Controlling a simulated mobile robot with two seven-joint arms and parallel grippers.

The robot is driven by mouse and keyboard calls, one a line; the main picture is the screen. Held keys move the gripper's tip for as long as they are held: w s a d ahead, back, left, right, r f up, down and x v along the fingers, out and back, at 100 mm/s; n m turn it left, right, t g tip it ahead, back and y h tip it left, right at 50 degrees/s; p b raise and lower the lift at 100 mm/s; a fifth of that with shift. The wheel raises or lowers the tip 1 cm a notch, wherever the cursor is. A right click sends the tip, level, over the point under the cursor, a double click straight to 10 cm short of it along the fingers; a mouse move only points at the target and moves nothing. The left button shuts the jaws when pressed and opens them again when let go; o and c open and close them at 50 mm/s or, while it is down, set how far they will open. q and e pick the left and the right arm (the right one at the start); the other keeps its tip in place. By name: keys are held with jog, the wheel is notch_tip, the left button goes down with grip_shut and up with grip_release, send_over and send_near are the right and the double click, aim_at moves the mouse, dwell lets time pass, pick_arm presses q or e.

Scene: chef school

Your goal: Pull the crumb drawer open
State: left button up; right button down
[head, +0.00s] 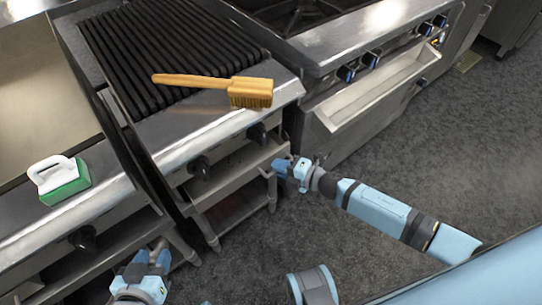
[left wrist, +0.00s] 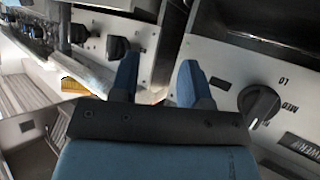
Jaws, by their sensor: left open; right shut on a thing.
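The grill unit (head: 190,140) has a steel front with black knobs. Below the knobs is a slim steel drawer or tray (head: 235,172), which I take to be the crumb drawer; how far it stands out is hard to tell. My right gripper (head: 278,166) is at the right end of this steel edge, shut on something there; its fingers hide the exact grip. My left gripper (head: 150,257) is low in front of the left unit, open and empty. In the left wrist view its two blue fingers (left wrist: 158,68) are apart, with knobbed steel panels beyond them.
A wooden brush (head: 205,82) lies across the grill's front edge. A white-and-green scrubber (head: 60,178) rests on the left steel counter (head: 100,165). A stove (head: 350,75) with a long steel tray stands at the right. The dark floor in front is open.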

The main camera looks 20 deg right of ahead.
pick_arm(q)
jog(key=shift+s+a+f+p, duration=0.1)
jog(key=shift+a+f+p, duration=0.05)
jog(key=shift+p, duration=0.5)
pick_arm(e)
jog(key=s+d, duration=0.5)
jog(key=s, duration=0.8)
jog(key=shift+s, duration=0.35)
jog(key=c, duration=1.5)
grip_release()
jog(key=shift+o, duration=0.2)
pick_arm(q)
jog(key=shift+a+p, duration=0.1)
jog(key=shift+p, duration=0.5)
pick_arm(e)
jog(key=v, duration=1.3)
jog(key=shift+s+d+r, duration=0.2)
jog(key=shift+s+d, duration=0.05)
jog(key=shift+s, duration=0.05)
pick_arm(q)
jog(key=shift+s, duration=0.1)
